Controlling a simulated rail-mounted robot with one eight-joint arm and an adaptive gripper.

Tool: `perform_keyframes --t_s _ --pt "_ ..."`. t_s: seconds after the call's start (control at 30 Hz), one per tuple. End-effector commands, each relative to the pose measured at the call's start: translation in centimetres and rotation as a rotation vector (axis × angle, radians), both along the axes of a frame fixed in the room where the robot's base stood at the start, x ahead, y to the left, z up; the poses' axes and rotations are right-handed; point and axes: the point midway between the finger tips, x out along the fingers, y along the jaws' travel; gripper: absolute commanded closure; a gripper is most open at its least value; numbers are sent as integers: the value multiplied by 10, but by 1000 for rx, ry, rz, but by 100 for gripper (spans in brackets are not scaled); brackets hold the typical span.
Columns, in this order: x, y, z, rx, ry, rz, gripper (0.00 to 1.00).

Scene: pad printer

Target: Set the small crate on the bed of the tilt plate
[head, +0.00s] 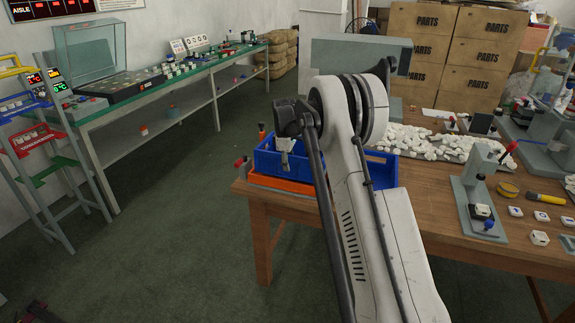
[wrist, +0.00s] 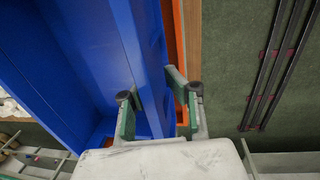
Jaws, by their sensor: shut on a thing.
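The small blue crate (head: 264,163) is at the near left corner of the wooden table in the head view. It also fills the left of the wrist view (wrist: 75,60). My gripper (head: 285,146) is shut on one of its walls, with a finger on either side of it, as the wrist view (wrist: 160,98) shows. An orange flat piece (head: 291,187) lies below the crate, perhaps part of the tilt plate; I cannot tell whether the crate touches it. My arm hides much of this area. More blue (head: 381,172) shows right of my arm; I cannot tell whether it is the same crate.
The wooden table (head: 440,192) carries heaped white parts (head: 405,140), a grey press-like fixture (head: 480,190) and a yellow-handled tool (head: 545,198). A red-knobbed piece (head: 241,165) stands at the table's left edge. The green floor (head: 185,225) to the left is open.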

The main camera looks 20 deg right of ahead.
Motion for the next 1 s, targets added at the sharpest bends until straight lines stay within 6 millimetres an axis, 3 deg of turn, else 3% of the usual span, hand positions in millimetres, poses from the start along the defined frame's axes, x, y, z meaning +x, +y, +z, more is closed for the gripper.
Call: perform_keyframes --t_s 1.0 --pt "0 0 -18 0 0 0 100"
